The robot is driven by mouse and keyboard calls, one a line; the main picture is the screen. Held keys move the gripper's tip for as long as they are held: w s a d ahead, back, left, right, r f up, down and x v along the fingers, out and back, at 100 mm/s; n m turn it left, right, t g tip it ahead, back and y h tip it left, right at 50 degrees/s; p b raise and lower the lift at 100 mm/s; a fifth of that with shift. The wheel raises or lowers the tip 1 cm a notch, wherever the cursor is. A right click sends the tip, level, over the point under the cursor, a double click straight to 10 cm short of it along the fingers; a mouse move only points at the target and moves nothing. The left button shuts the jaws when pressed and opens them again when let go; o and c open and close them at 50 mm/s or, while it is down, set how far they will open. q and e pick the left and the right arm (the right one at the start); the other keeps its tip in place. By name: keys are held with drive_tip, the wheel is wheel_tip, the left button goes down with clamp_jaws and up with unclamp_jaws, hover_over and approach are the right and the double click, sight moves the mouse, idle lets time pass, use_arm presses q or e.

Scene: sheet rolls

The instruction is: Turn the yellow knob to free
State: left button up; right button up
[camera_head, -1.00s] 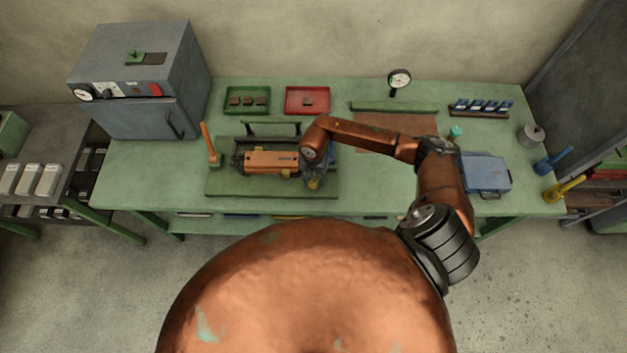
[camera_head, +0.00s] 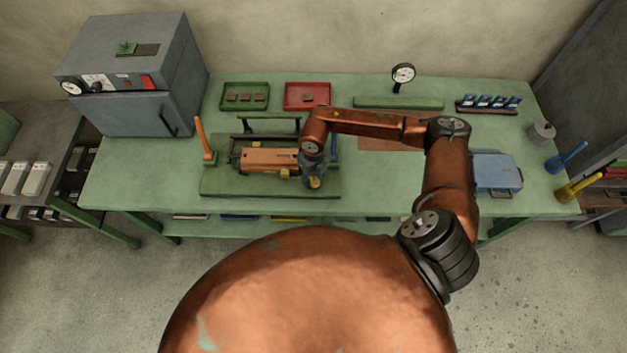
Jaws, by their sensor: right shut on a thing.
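The sheet roll machine, with an orange-brown roll body (camera_head: 268,160), sits on a green base plate (camera_head: 225,185) left of the middle of the bench. The yellow knob (camera_head: 315,183) shows as a small yellow patch at the machine's right front, largely hidden by my right gripper. My right gripper (camera_head: 313,178) points down over it at the right end of the rolls and is shut on it. The fingertips are small and partly hidden. An orange lever (camera_head: 204,140) stands upright at the machine's left end. My left gripper is not in view.
A green tray (camera_head: 245,108) and a red tray (camera_head: 307,109) lie behind the machine. A dial gauge (camera_head: 403,74), a blue case (camera_head: 495,170) and a grey oven (camera_head: 135,75) also stand on the bench (camera_head: 400,190). The bench's front strip is clear.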

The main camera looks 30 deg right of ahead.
sight(314, 180)
drive_tip(key=n+b, duration=0.3)
drive_tip(key=n, duration=0.1)
drive_tip(key=shift+f, duration=0.1)
drive_tip(key=shift+n+b, duration=0.9)
drive_tip(key=shift+n, duration=0.5)
drive_tip(key=o, duration=1.1)
drive_tip(key=shift+o, duration=0.2)
drive_tip(key=shift+a, duration=0.1)
drive_tip(key=shift+r, duration=0.25)
wheel_tip(314, 180, up, 12)
